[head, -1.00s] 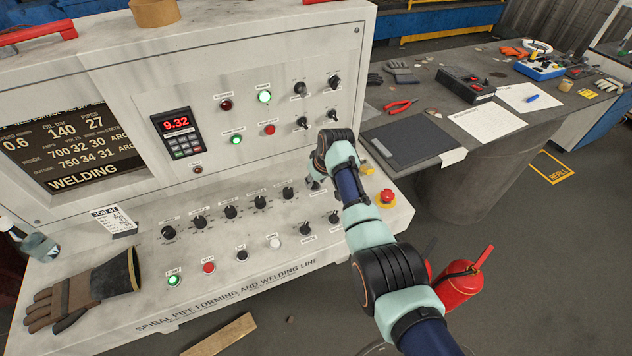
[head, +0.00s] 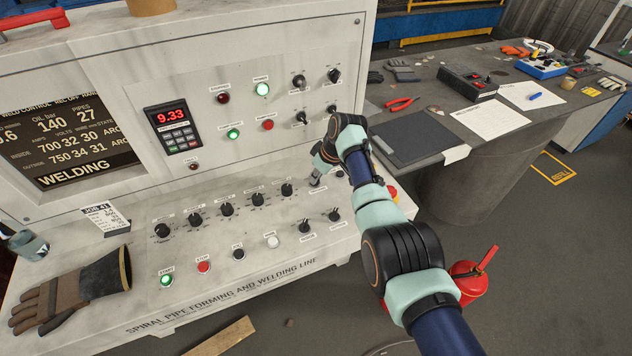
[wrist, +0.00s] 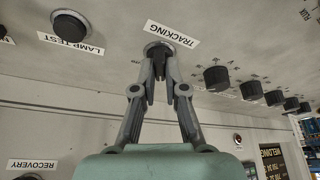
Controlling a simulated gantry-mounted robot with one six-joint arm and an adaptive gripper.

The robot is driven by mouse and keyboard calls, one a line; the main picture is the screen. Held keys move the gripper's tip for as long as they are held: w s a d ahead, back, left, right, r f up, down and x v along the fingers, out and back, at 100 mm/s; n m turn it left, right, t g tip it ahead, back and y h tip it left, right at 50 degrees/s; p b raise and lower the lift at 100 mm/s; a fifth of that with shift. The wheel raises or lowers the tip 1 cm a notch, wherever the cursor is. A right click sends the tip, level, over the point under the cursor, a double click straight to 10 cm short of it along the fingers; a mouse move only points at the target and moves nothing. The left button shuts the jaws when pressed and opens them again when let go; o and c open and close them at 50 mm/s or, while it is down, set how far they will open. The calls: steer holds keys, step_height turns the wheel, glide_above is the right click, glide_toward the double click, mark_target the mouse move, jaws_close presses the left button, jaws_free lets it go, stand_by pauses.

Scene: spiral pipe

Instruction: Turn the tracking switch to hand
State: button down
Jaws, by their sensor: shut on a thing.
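The tracking switch (wrist: 157,49) is a small round dark knob on the sloped desk of the grey console, beside a white label (wrist: 172,34) reading TRACKING. My gripper (wrist: 158,68) is shut on it in the wrist view, with a finger on each side. The fingers hide most of the knob, so its pointer direction and position marks cannot be read. In the head view my gripper (head: 316,181) reaches down to the desk at the right end of the upper knob row. The switch itself is hidden there.
A row of black knobs (head: 227,209) lies to the left on the desk. The lamp test knob (wrist: 72,26) is close beside the switch. The upright panel (head: 215,165) rises behind. A red emergency button (head: 392,194) sits right of my gripper, partly behind my arm.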

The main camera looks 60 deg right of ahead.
steer(key=c, duration=1.2)
jaws_free()
steer(key=v, duration=1.2)
steer(key=shift+w, duration=0.1)
